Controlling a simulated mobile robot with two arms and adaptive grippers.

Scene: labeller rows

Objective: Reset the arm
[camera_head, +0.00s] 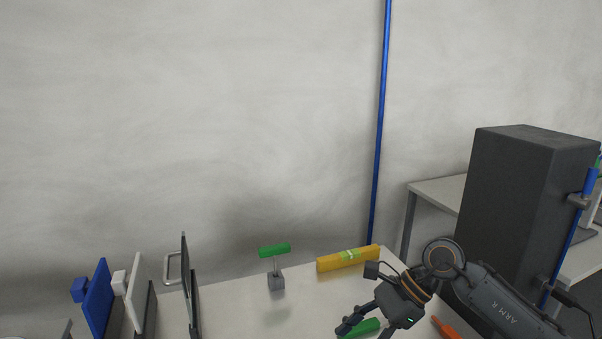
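My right arm comes in from the lower right, marked "ARM R". My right gripper (367,328) is low over the white table (240,307), near its right side. Its fingers are spread apart, with a green object (362,327) behind or between them; I cannot tell whether they touch it. The fingertips are partly cut off by the bottom edge. My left gripper is not in view.
A yellow box (347,258) lies at the table's back right. A green bar on a small grey stand (276,282) is mid-table. Blue (98,300), white (136,295) and dark (186,280) upright panels stand left. An orange object (445,328) is beside my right gripper. A dark cabinet (515,200) stands right.

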